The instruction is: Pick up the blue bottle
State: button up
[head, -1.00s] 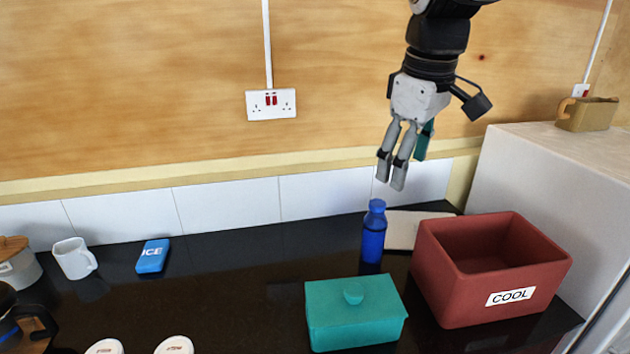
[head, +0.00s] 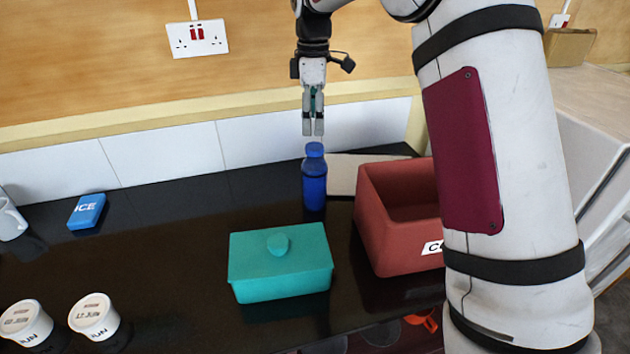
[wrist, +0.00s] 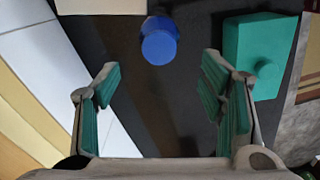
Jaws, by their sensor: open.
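The blue bottle (head: 314,182) stands upright on the black counter, behind the teal lidded box and left of the red crate. My gripper (head: 313,133) hangs pointing down just above the bottle's cap in the head view. In the wrist view my gripper (wrist: 160,95) is open and empty, with its teal-padded fingers spread wide. There the bottle's round cap (wrist: 159,47) shows from above, beyond the fingertips and roughly midway between the two sides. The fingers do not touch the bottle.
The teal box (head: 281,262) stands in front of the bottle; the red crate (head: 380,225) is to the right, partly hidden by my arm. A pale board (head: 350,172) lies behind. A blue ICE pack (head: 87,211) and two white tubs (head: 95,317) are left. The counter between is clear.

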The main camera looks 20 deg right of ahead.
aim_at(314, 146)
jog(key=shift+d+f+p, duration=0.1)
jog(key=shift+f+p, duration=1.05)
jog(key=shift+f, duration=3.45)
grip_shut()
